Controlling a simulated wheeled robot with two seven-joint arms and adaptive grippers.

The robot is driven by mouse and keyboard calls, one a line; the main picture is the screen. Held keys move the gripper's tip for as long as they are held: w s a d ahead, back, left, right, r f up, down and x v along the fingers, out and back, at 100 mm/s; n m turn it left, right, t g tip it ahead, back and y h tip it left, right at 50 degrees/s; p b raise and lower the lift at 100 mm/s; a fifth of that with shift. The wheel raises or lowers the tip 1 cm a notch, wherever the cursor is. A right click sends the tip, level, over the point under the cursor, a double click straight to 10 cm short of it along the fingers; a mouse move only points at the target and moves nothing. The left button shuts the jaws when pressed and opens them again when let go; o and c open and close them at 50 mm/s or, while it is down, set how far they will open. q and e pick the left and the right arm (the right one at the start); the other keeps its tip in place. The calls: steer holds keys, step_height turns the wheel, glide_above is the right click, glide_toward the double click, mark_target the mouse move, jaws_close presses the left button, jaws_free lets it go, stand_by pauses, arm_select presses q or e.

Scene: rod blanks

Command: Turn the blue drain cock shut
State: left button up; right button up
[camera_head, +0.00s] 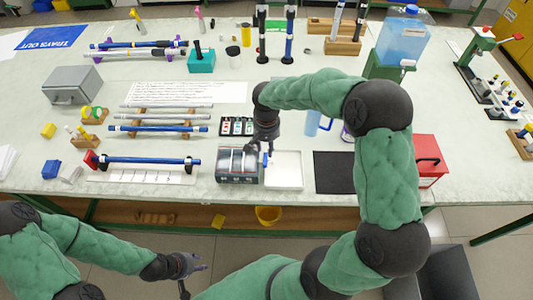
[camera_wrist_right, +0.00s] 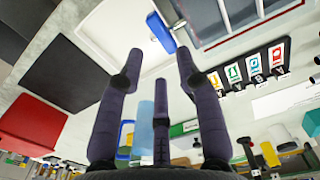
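The blue drain cock (camera_head: 265,159) is a small blue lever on the right side of a grey unit with several compartments (camera_head: 237,178), beside a white tray (camera_head: 284,184). My left gripper (camera_head: 194,277) is empty, fingers spread, low in front of the table.
A black mat (camera_head: 334,172) and a red box (camera_head: 427,160) lie right of the tray. Rods on racks (camera_head: 158,129) fill the left. A water tank (camera_head: 403,40) stands at the back right.

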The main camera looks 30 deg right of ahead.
mark_target(266, 158)
steer(key=shift+r, duration=2.75)
